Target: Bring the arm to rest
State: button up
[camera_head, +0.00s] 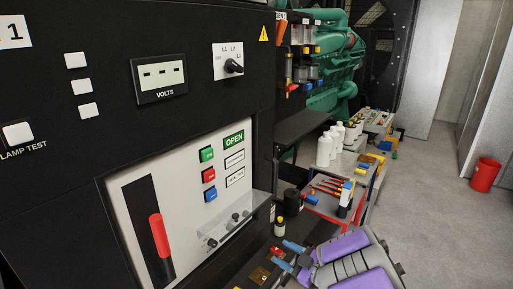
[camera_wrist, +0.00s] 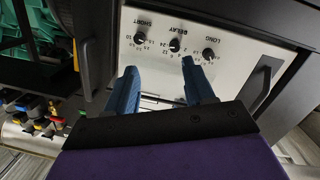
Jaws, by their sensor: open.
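My arm, with purple and grey covers (camera_head: 350,262), reaches in from the bottom right of the head view. My gripper (camera_head: 285,255) is at its end, low in front of the black cabinet. In the wrist view my gripper's two blue fingers (camera_wrist: 158,70) stand apart with nothing between them. Beyond them is a pale panel (camera_wrist: 225,75) with several black knobs, its lettering upside down. I cannot tell how far the fingertips are from it.
The black control cabinet (camera_head: 110,120) fills the left, with a red-handled breaker (camera_head: 158,235) and clear cover (camera_head: 232,226). A cart (camera_head: 330,207) holds tools and bottles. A green engine (camera_head: 335,65) stands behind. A red bin (camera_head: 484,174) stands on open floor (camera_head: 430,200) at right.

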jog(key=w+d+r+m+t+h+b, duration=0.15)
jog(key=w+d+m+h+b, duration=0.25)
jog(key=d+h, duration=0.7)
jog(key=s+d+m+g+h+b, duration=0.5)
jog(key=s+d, duration=0.3)
jog(key=s, duration=0.3)
jog(key=s+a+f+m+g+y+b, duration=0.1)
jog(key=s+a, duration=0.4)
jog(key=s, duration=0.6)
jog(key=s+a+f+m+g+y+b, duration=0.1)
jog(key=s+a+f+m+g+b, duration=0.1)
jog(key=s, duration=0.9)
jog(key=s+a+f+m+g+y+b, duration=0.1)
jog(key=s+a+f+g, duration=0.3)
jog(key=s, duration=0.8)
jog(key=a+g+b, duration=0.1)
jog(key=a+g, duration=0.1)
jog(key=a, duration=0.2)
jog(key=shift+a+f+m+g+y+b, duration=0.15)
jog(key=shift+m+g+y+b, duration=0.2)
jog(key=shift+m+y+b, duration=0.05)
